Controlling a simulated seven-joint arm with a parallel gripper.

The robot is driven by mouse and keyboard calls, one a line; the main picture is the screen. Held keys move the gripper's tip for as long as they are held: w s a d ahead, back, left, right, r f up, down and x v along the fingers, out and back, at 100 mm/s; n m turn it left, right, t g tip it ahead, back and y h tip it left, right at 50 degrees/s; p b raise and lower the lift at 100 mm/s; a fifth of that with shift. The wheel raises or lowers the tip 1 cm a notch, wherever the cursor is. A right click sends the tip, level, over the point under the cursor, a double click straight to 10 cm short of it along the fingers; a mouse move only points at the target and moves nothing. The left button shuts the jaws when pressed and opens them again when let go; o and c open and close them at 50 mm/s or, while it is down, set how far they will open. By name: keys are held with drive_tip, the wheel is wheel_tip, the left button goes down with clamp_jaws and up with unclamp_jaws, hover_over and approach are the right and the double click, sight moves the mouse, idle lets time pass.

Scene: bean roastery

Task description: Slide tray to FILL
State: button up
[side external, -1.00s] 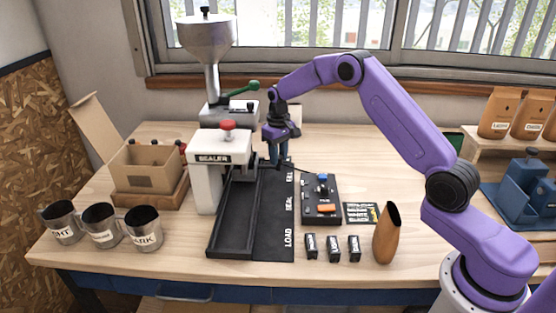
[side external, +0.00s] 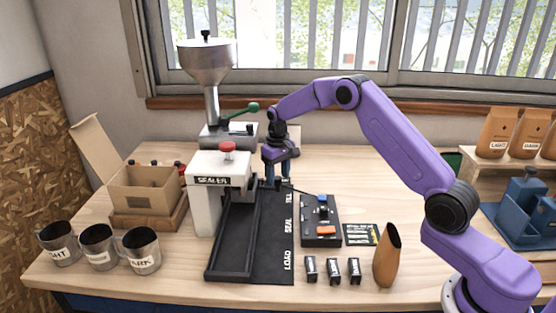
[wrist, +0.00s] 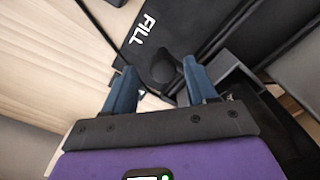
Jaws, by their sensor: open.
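A long black tray channel (side external: 234,238) runs from the front of the bench back past the white sealer (side external: 219,174). Beside it, a black strip (side external: 270,251) reads LOAD, SEAL and FILL from front to back. My gripper (side external: 277,184) points down at the FILL end, beside the sealer. In the wrist view, my gripper (wrist: 165,98) has its blue fingers apart, with a dark rounded knob (wrist: 162,70) between and just beyond them. I cannot tell whether the fingers touch it. The FILL lettering (wrist: 142,28) lies just past the knob. The tray's own outline is hard to separate from the dark channel.
A hopper (side external: 207,54) with a green-knobbed lever stands behind the sealer. A control box (side external: 321,221), several small black blocks (side external: 332,268) and a brown pouch (side external: 387,256) are right of the strip. Metal cups (side external: 98,246) and a cardboard box (side external: 145,188) stand left.

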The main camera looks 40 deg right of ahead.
wheel_tip(320, 180, up, 17)
idle(0.5)
drive_tip(key=shift+r, duration=0.1)
drive_tip(key=s+a+n, duration=0.6)
drive_tip(key=s+a, duration=1)
drive_tip(key=s, duration=0.4)
drive_tip(key=s+d+f+n, duration=0.2)
drive_tip(key=s, duration=0.6)
drive_tip(key=s+d+f+n, duration=0.1)
drive_tip(key=s+n, duration=0.1)
drive_tip(key=s, duration=0.7)
drive_tip(key=s+d+f+n, duration=0.2)
drive_tip(key=s, duration=0.7)
drive_tip(key=shift+d+f+n, duration=0.3)
drive_tip(key=shift+d, duration=0.05)
